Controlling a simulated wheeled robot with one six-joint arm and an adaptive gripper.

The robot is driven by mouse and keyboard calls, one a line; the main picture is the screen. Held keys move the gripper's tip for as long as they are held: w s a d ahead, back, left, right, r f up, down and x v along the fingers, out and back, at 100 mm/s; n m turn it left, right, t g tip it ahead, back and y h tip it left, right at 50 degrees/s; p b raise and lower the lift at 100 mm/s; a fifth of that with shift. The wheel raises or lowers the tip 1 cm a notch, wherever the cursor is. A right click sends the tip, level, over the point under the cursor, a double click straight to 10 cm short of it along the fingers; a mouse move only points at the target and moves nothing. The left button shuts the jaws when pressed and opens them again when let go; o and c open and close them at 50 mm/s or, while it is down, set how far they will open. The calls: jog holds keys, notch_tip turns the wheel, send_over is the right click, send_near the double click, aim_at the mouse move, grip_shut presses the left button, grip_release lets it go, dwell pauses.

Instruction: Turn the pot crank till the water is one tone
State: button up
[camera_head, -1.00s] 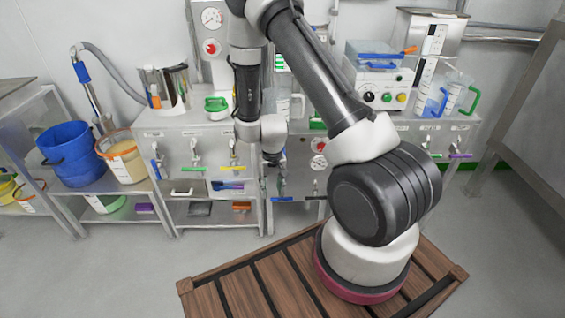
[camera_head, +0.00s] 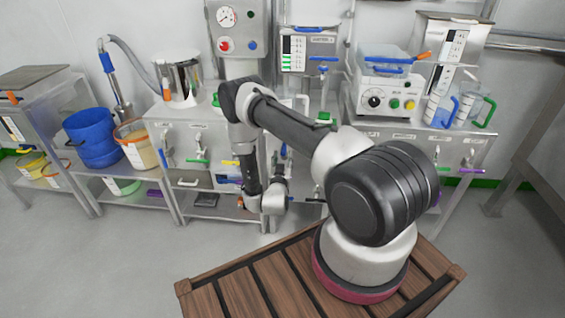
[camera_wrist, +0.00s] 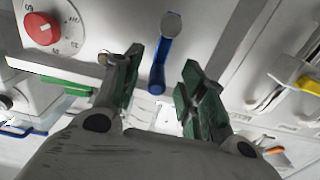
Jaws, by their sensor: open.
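A shiny steel pot (camera_head: 180,82) stands on the left part of the counter in the head view. Its inside and any water are not visible, and I cannot make out a crank on it. In the wrist view a blue lever (camera_wrist: 160,62) with a grey round end sits on a pale panel. My gripper (camera_wrist: 160,73) is open, one finger on each side of the lever in the picture. I cannot tell whether the lever is between the fingertips or beyond them. In the head view my gripper is low at the counter's front, mostly hidden by my arm.
A red dial (camera_wrist: 42,28) and a yellow handle (camera_wrist: 308,86) flank the lever. The counter front has several coloured handles. A blue bucket (camera_head: 92,138) stands on the left shelf; a white instrument (camera_head: 385,92) and clear jugs (camera_head: 472,105) stand right. The floor at left is clear.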

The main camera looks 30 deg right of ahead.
jog(key=x, duration=0.7)
grip_shut()
